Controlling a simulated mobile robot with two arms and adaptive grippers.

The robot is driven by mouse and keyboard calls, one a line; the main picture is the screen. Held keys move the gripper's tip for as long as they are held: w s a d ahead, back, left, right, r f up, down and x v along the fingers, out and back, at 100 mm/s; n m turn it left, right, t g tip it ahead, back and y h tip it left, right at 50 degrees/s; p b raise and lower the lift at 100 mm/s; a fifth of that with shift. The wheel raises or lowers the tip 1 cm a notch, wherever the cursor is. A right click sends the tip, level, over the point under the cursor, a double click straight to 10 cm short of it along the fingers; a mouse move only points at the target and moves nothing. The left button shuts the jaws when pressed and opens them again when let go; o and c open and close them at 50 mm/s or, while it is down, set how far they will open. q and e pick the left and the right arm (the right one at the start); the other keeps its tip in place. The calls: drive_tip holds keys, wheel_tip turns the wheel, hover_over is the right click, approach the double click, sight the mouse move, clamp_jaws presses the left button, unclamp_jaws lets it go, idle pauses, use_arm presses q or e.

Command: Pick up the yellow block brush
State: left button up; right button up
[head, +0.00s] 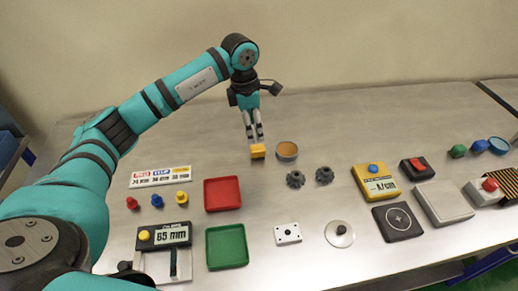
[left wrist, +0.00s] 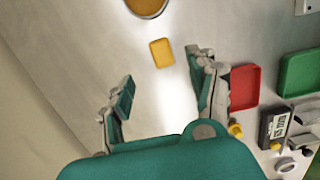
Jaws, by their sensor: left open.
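The yellow block brush (head: 258,151) stands on the metal table beside a round tin with orange-brown contents (head: 287,151). My left gripper (head: 255,135) is just above and behind the brush in the head view. In the left wrist view, the brush (left wrist: 162,53) lies ahead of the open fingers of my left gripper (left wrist: 164,92), nearer the right finger, and nothing is between the fingers. The tin (left wrist: 147,5) is cut off at the top edge there. My right gripper does not show.
A red tray (head: 222,194) and a green tray (head: 227,246) lie nearer the front. Two dark gears (head: 310,177) sit right of the brush. A yellow gauge box (head: 375,182) and other devices stand further right. The table behind the tin is clear.

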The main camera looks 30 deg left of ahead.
sight(257, 148)
use_arm(q)
drive_tip(key=f, duration=0.2)
drive_tip(key=shift+d+f+p, duration=0.2)
drive_tip(key=shift+f+p, duration=0.1)
drive_tip(key=shift+f, duration=0.1)
drive_tip(key=shift+w+f, duration=0.1)
drive_tip(key=shift+f, duration=0.45)
drive_tip(key=shift+d+f+p, duration=0.1)
drive_tip(key=shift+f+p, duration=0.2)
drive_tip(key=shift+p, duration=0.1)
drive_tip(key=f, duration=0.1)
drive_tip(key=f+p, duration=0.1)
drive_tip(key=f, duration=0.1)
drive_tip(key=shift+d+f+p, duration=0.25)
drive_tip(key=shift+f+p, duration=0.05)
drive_tip(key=shift+w+f, duration=0.15)
drive_tip(key=shift+f, duration=0.3)
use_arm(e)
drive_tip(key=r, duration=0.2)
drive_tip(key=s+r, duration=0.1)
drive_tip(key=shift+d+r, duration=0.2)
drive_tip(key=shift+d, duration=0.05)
use_arm(q)
drive_tip(key=shift+c, duration=0.3)
clamp_jaws()
drive_tip(key=shift+r, duration=0.15)
